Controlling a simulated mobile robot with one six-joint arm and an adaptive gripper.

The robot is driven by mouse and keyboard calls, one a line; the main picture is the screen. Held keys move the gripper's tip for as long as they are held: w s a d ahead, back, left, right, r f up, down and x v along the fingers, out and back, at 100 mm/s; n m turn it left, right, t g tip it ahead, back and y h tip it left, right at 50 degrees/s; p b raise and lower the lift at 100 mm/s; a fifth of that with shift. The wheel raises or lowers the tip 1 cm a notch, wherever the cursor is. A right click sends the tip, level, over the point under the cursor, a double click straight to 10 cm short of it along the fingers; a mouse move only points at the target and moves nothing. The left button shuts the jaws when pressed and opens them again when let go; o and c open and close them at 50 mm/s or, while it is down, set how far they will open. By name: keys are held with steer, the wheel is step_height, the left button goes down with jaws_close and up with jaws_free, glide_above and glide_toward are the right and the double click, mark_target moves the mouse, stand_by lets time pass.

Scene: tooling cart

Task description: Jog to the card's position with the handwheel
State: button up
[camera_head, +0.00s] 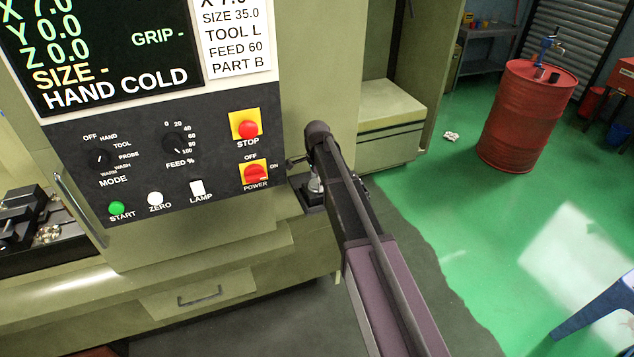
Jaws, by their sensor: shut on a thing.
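The screen (110,50) reads X 7.0, Y 0.0, Z 0.0, SIZE -, GRIP - and HAND COLD. The card (236,40) to its right has its top line cut by the frame edge; that line seems to read X 7.0. Below it are SIZE 35.0, TOOL L, FEED 60 and PART B. My gripper (316,184) points down beside the panel's right edge, above a dark base (310,198) on the machine's ledge. It is shut on what seems to be the handwheel. My wrist and arm hide most of the wheel and the fingertips.
The panel holds a mode knob (100,158), feed knob (177,145), red stop button (248,129), power switch (257,174) and green start button (117,208), all near my wrist's left. A vise (22,215) is at left. A red barrel (527,115) stands on the green floor.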

steer(key=shift+s, duration=0.15)
steer(key=o, duration=1)
steer(key=shift+n, duration=0.3)
